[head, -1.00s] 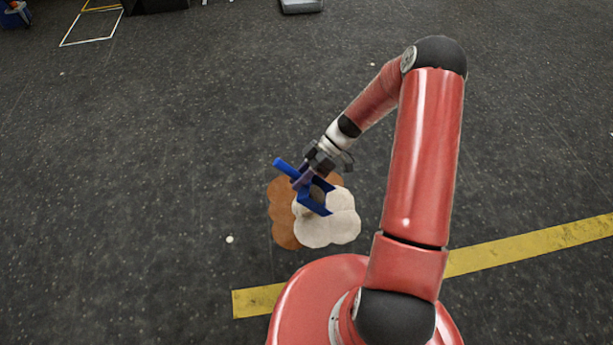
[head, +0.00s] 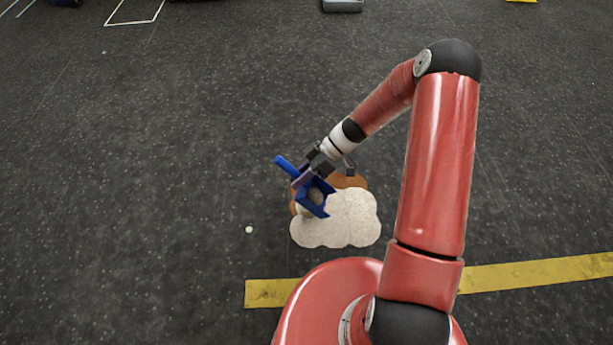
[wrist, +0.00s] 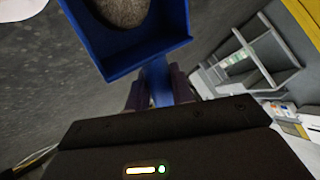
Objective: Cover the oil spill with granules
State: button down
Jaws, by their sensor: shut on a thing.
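The brown oil spill (head: 350,181) lies on the dark floor in the head view. A pale patch of granules (head: 345,220) covers most of it; brown shows along the far edge and a sliver at the left. My gripper (head: 308,176) is shut on the handle of a blue scoop (head: 318,208) and holds it over the left part of the spill. In the wrist view the scoop (wrist: 128,65) is tilted, with grey-brown granules (wrist: 125,10) in its pan. My gripper's fingers (wrist: 160,88) close on its handle. The scoop hides part of the spill.
A yellow floor stripe (head: 540,273) runs across the near side, partly behind my base. A small white dot (head: 249,230) is on the floor left of the spill. A grey object (head: 342,5) stands far off. The floor around the spill is clear.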

jog(key=shift+w+a, duration=2)
jog(key=shift+w, duration=3.05)
jog(key=d, duration=1.6)
jog(key=shift+s, duration=0.25)
